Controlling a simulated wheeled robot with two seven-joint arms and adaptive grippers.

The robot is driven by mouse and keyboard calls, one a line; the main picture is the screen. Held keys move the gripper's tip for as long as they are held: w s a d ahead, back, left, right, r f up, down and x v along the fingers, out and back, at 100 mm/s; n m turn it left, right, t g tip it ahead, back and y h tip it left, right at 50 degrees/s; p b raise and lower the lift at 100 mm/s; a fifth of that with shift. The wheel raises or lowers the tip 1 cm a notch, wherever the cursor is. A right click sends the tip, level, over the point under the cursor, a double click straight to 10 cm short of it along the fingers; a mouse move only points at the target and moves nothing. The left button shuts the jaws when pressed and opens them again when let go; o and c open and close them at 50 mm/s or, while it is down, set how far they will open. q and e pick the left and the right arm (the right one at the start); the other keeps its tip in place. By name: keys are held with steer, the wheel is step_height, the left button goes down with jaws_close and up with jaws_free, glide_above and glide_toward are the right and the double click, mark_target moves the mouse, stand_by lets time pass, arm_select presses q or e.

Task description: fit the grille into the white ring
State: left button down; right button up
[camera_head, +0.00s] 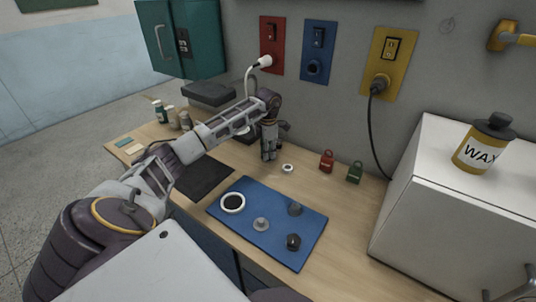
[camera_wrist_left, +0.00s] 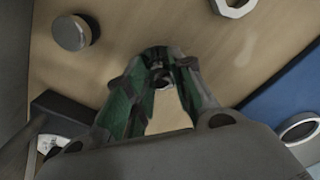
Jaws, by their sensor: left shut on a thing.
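A white ring (camera_head: 232,203) with a dark inside lies on the left part of the blue mat (camera_head: 252,191); a white ring (camera_wrist_left: 300,129) also shows at the right of the left wrist view. My left gripper (camera_head: 269,155) points down over the wooden counter behind the mat, apart from this ring. In the wrist view its green-padded fingers (camera_wrist_left: 163,72) are closed together on a small dark piece (camera_wrist_left: 162,82), mostly hidden by them. I cannot tell whether this piece is the grille. My right gripper is out of view.
A smaller white ring (camera_head: 288,168) lies on the counter right of my left gripper. A grey disc (camera_head: 261,225), a dark grey piece (camera_head: 295,209) and a black piece (camera_head: 293,242) lie on the mat. Red (camera_head: 326,160) and green (camera_head: 354,173) items stand near the wall.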

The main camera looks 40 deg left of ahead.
arm_select(q)
steer(key=shift+r, duration=0.5)
step_height(320, 180, up, 7)
steer(key=shift+r, duration=0.95)
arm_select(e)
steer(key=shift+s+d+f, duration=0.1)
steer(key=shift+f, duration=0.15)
